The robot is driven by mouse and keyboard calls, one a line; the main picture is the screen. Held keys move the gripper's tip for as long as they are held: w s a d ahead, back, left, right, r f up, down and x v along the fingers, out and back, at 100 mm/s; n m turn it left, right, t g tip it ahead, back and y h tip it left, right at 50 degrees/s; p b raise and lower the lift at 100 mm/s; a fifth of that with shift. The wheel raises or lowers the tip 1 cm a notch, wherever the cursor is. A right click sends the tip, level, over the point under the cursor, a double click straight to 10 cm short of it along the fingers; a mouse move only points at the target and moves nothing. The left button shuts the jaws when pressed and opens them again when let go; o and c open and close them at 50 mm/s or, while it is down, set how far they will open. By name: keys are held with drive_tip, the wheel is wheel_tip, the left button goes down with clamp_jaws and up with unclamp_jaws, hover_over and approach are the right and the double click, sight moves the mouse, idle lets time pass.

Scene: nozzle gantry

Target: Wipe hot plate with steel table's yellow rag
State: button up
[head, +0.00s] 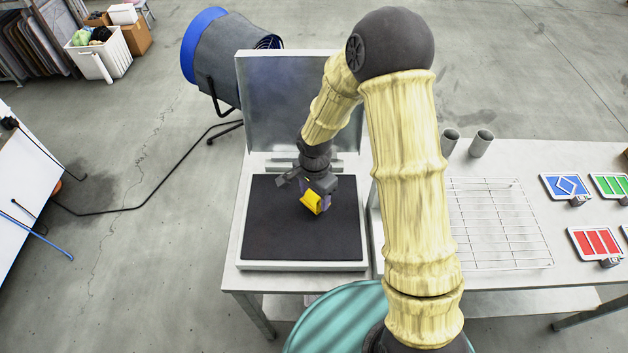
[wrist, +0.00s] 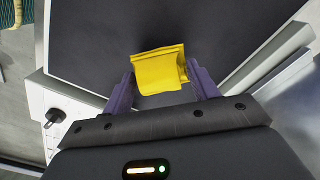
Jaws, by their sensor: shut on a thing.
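The yellow rag (head: 312,203) is folded and held between the fingers of my gripper (head: 318,198). In the wrist view the rag (wrist: 160,68) sits between the two purple fingers of my gripper (wrist: 162,85), which are shut on it. The hot plate (head: 256,222) is a flat black surface in a pale frame, with a grey panel standing upright behind it. My gripper and the rag are over the middle of the black surface. I cannot tell whether the rag touches it.
A steel table (head: 510,155) at the right bears a wire rack (head: 497,222), two grey cups (head: 481,143) and blue, green and red panels (head: 567,186). A blue and grey fan (head: 228,60) stands behind the hot plate at the left. A cable crosses the floor at the left.

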drive_tip(key=shift+s+r+p, duration=0.15)
drive_tip(key=shift+r+p, duration=1.7)
drive_tip(key=shift+r, duration=1)
drive_tip(key=shift+a+r+p, duration=0.15)
drive_tip(key=shift+r+p, duration=0.1)
drive_tip(key=shift+p, duration=1.45)
drive_tip(key=p, duration=0.2)
drive_tip(key=shift+p, duration=0.35)
drive_tip(key=shift+f+p, duration=0.2)
drive_tip(key=shift+p, duration=0.4)
drive_tip(key=shift+f, duration=0.15)
drive_tip(key=shift+f, duration=0.1)
